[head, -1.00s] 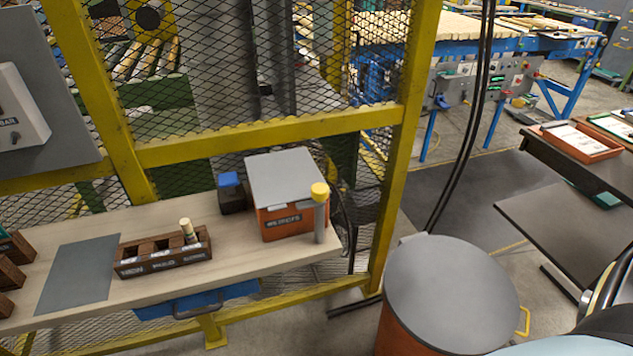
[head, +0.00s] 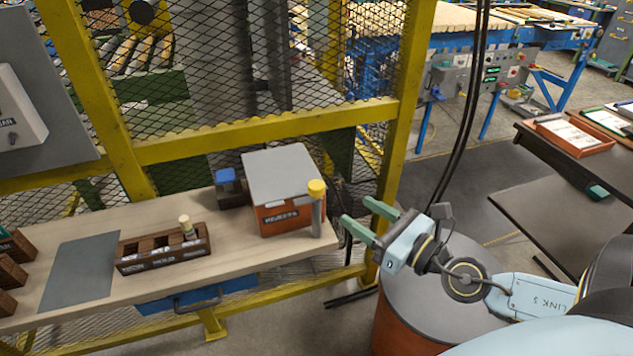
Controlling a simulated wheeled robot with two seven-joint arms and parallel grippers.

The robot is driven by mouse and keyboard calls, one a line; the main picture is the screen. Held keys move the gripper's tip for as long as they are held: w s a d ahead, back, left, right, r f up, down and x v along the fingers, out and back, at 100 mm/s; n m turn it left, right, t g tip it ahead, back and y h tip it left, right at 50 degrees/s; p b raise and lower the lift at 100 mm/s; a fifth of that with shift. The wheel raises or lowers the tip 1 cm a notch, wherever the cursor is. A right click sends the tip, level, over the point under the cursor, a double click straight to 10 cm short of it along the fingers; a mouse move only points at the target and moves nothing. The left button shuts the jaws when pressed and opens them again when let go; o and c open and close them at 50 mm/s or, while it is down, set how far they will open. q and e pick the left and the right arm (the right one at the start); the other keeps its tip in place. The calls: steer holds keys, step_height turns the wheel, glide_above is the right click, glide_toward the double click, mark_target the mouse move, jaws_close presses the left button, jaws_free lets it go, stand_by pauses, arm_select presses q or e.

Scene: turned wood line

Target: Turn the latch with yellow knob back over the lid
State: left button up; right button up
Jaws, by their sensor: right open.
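An orange box with a grey lid (head: 279,173) stands at the right end of the wooden bench, with a dark label on its front. The lid lies flat on the box. The latch with yellow knob (head: 317,188) is at the box's front right corner; its grey post stands upright below the knob. I cannot tell from here how the latch arm lies relative to the lid. My right gripper (head: 356,222) is open and empty, to the right of the knob and apart from it, its green fingers pointing left toward the box. My left gripper is not in view.
A small dark block with a blue top (head: 227,181) stands left of the box. A brown compartment tray (head: 163,256) holds an upright wooden peg (head: 186,227). A grey-topped drum (head: 400,300) is under my right arm. A yellow mesh fence (head: 270,132) stands behind the bench.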

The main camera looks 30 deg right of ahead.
mark_target(321, 188)
steer(key=p+x, duration=0.4)
steer(key=x, duration=0.7)
steer(key=shift+d+r, duration=0.1)
steer(key=shift+r, duration=0.05)
steer(key=shift+w+a+p, duration=0.2)
steer(key=shift+w+p, duration=0.15)
steer(key=shift+w, duration=0.35)
